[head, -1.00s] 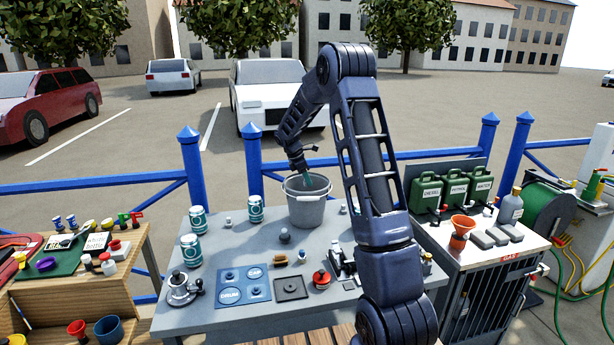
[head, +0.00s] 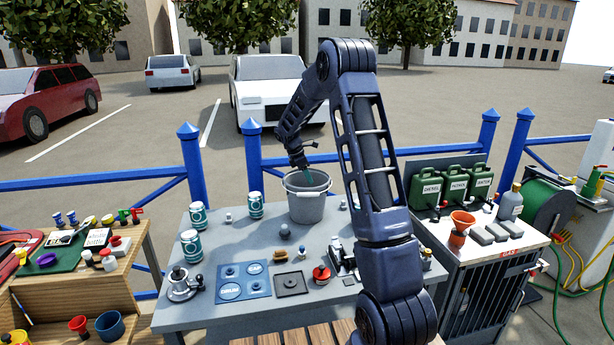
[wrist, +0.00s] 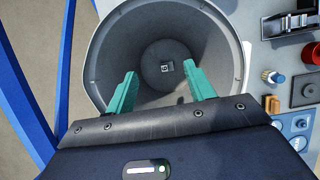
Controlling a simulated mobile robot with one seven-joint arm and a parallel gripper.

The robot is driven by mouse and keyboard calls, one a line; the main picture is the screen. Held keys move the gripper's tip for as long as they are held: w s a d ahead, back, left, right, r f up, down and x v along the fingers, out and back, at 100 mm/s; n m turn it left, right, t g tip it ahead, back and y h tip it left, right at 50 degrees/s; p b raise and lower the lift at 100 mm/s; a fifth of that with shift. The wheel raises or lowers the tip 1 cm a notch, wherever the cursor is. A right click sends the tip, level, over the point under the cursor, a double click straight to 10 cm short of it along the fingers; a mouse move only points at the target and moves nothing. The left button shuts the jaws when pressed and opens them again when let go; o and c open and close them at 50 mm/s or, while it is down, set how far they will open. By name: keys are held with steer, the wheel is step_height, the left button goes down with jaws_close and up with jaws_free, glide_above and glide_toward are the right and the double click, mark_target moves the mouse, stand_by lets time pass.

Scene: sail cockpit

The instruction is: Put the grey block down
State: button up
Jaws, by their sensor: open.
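A grey bucket (head: 307,207) stands at the back of the grey table. In the wrist view I look down into the bucket (wrist: 106,60). A small grey block (wrist: 165,67) with a dark mark on top lies on its floor, near the middle. My gripper (wrist: 162,90) is open, its two teal fingers apart with nothing between them. The fingers are above the block and apart from it. In the head view my gripper (head: 308,178) is at the bucket's mouth, and the bucket wall hides the block.
Striped cans (head: 192,245) stand on the table's left. A blue mat (head: 243,292), a dark square plate (head: 291,284) and a red-topped item (head: 321,275) lie in front of the bucket. A blue railing (head: 100,182) runs behind. A cabinet with green canisters (head: 427,190) stands right.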

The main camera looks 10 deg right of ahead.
step_height(320, 180, up, 7)
stand_by(0.6)
steer(key=shift+r, duration=0.1)
steer(key=s+d+r+m+t+y, duration=0.1)
steer(key=s+r+m, duration=0.5)
steer(key=s, duration=0.6)
steer(key=s+d+r+m+t+y, duration=0.1)
steer(key=s+d+r+m, duration=0.15)
steer(key=s+r, duration=0.7)
steer(key=s+f+m+t, duration=0.1)
steer(key=s+f+m, duration=0.1)
steer(key=s, duration=0.6)
steer(key=s+f+m+y, duration=0.1)
steer(key=s+m, duration=0.3)
steer(key=s, duration=0.5)
steer(key=s+a+f+m+t+y, duration=0.1)
steer(key=s+f+m, duration=0.1)
steer(key=s, duration=0.6)
steer(key=shift+s+f+m+t, duration=0.3)
steer(key=shift+f+m, duration=0.05)
steer(key=shift+m, duration=0.4)
